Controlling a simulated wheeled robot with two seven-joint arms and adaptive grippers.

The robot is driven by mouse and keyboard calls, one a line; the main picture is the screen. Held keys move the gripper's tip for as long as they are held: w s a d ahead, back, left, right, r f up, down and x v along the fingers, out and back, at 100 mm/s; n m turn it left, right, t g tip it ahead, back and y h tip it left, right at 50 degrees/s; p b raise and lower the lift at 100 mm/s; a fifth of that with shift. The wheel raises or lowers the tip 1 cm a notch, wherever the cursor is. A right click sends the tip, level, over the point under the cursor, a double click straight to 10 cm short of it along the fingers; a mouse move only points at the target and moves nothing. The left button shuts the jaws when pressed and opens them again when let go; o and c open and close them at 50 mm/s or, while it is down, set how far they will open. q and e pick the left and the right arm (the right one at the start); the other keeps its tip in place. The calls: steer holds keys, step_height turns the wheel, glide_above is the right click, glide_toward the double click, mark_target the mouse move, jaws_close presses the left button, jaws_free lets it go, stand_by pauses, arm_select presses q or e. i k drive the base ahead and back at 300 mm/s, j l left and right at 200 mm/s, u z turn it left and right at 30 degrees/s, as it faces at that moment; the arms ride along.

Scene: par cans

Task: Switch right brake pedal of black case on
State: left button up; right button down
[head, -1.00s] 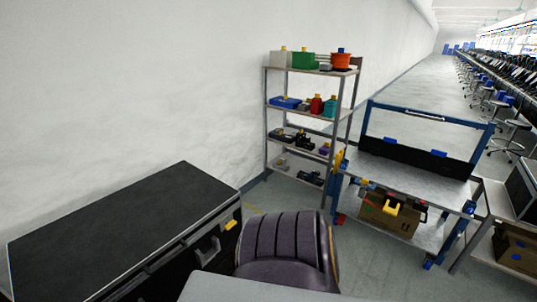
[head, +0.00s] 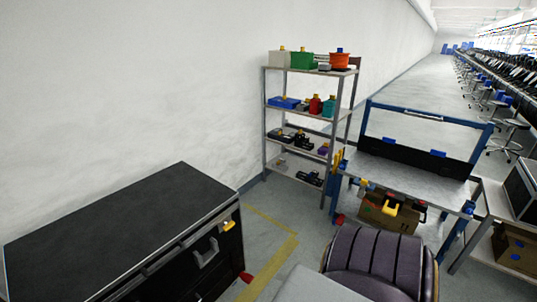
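The black case (head: 120,235) stands at the lower left in the head view, against the white wall. It has a flat dark top with a metal edge, a grey handle (head: 206,252) and a small yellow part (head: 227,225) on its front side. A red pedal (head: 246,278) sticks out low at the case's right corner, close to the floor. Whether the pedal is on or off cannot be told at this size. The lower front of the case is cut off by the picture edge. Neither of my grippers shows.
A metal shelf rack (head: 312,70) with coloured bins stands behind. A blue-framed work cart (head: 405,172) with a cardboard box is at the right, with another cart beside it. Yellow floor tape (head: 272,265) runs over clear floor between case and cart.

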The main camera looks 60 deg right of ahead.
mark_target(247, 277)
steer(key=z, duration=1.6)
